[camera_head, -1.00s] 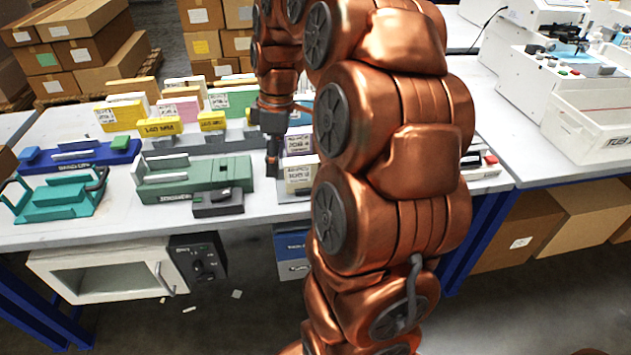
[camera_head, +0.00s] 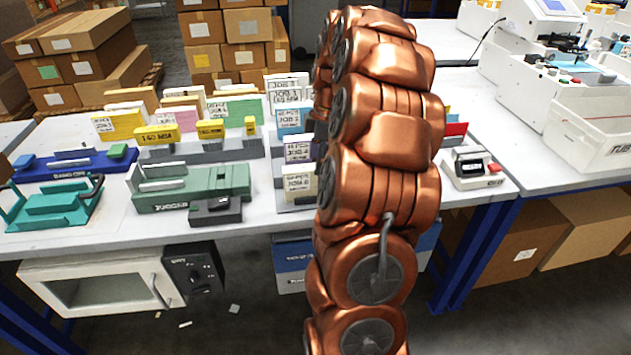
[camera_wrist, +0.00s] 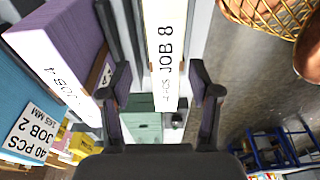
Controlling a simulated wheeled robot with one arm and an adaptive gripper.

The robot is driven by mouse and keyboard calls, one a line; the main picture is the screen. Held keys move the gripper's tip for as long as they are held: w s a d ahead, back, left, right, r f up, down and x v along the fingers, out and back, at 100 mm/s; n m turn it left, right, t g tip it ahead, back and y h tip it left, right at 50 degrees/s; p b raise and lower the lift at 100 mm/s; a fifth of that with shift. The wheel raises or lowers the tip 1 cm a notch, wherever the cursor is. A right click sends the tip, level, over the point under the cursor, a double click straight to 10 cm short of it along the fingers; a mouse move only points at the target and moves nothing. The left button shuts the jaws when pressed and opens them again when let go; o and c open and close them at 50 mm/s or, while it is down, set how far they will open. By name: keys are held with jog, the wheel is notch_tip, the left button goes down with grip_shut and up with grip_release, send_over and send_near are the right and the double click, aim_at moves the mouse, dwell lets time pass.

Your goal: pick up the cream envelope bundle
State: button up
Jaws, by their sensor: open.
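The cream envelope bundle (camera_head: 297,187) stands in the front slot of a grey rack on the table in the head view, its right side hidden by my arm. In the wrist view the cream bundle (camera_wrist: 165,45), with a white label reading JOB 8, runs down the middle of the picture. My gripper (camera_wrist: 160,85) is open, with one finger on each side of the bundle's label. A gap shows on both sides. I cannot tell how deep the bundle sits between the fingers. My gripper is hidden behind my arm in the head view.
A lilac bundle (camera_head: 298,151) and a blue bundle (camera_head: 290,122) stand behind it; both show left in the wrist view. A green jogger (camera_head: 190,188) with a dark box (camera_head: 216,211) stands to the left. A small device (camera_head: 472,168) stands right.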

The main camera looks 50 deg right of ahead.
aim_at(315, 181)
jog(key=shift+s+a+f, duration=0.1)
jog(key=shift+a+f, duration=0.1)
jog(key=shift+f, duration=0.3)
jog(key=shift+a+f+p, duration=0.2)
jog(key=shift+f+p, duration=0.05)
jog(key=shift+f, duration=0.7)
jog(key=shift+a+f+p, duration=0.2)
jog(key=shift+f, duration=0.75)
jog(key=shift+w, duration=0.2)
jog(key=shift+c, duration=0.3)
grip_shut()
